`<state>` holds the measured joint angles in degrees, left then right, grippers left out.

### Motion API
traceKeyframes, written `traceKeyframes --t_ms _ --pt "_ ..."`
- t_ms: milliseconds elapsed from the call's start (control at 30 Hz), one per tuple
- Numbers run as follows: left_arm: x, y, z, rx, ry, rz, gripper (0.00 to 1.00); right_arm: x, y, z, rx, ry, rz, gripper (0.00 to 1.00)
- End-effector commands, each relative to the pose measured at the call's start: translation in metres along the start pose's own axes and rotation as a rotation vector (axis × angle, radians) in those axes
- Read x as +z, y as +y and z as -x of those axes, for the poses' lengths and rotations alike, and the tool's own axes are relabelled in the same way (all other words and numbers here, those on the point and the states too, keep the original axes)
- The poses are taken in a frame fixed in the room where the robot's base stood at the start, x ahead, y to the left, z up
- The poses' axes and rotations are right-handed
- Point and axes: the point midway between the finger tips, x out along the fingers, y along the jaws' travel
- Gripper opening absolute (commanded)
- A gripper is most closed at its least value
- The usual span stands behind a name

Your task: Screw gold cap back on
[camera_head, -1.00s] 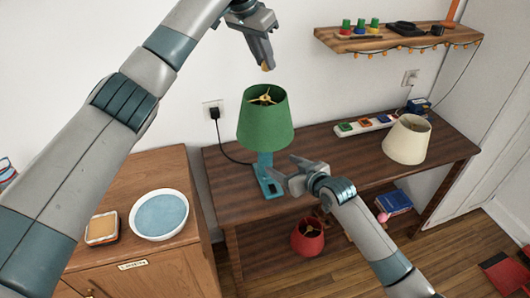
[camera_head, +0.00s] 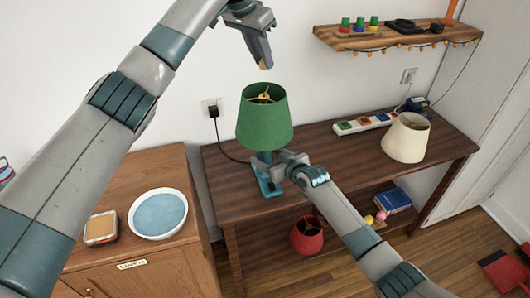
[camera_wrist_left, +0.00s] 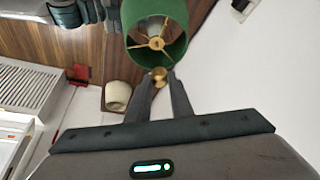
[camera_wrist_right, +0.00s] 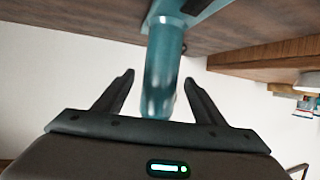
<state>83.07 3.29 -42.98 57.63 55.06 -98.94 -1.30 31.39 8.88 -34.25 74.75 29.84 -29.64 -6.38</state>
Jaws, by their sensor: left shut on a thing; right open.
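The gold cap (camera_wrist_left: 159,75) is held between the fingertips of my left gripper (camera_wrist_left: 160,80), which is shut on it. In the head view my left gripper (camera_head: 262,64) holds the cap above the lamp's green shade (camera_head: 265,118). The shade's open top shows a gold spoked ring (camera_wrist_left: 156,43) with a centre fitting. The lamp's teal base (camera_head: 270,180) stands on the wooden table. My right gripper (camera_head: 280,165) is at the lamp stem below the shade. In the right wrist view its open fingers (camera_wrist_right: 158,90) stand either side of the teal stem (camera_wrist_right: 163,80), with gaps showing.
A wall shelf (camera_head: 395,38) is at upper right.

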Motion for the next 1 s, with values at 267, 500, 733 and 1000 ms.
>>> traceKeyframes --t_ms 267,500,733,1000 --pt "0.0 0.0 0.0 0.0 0.0 0.0 0.0 0.0 0.0 -0.025 -0.001 0.0 0.0 0.64" --pt "0.0 0.0 0.0 0.0 0.0 0.0 0.0 0.0 0.0 -0.032 0.0 0.0 0.0 0.64" --pt "0.0 0.0 0.0 0.0 0.0 0.0 0.0 0.0 0.0 -0.032 0.0 0.0 0.0 0.64" --pt "0.0 0.0 0.0 0.0 0.0 0.0 0.0 0.0 0.0 -0.032 0.0 0.0 0.0 0.07"
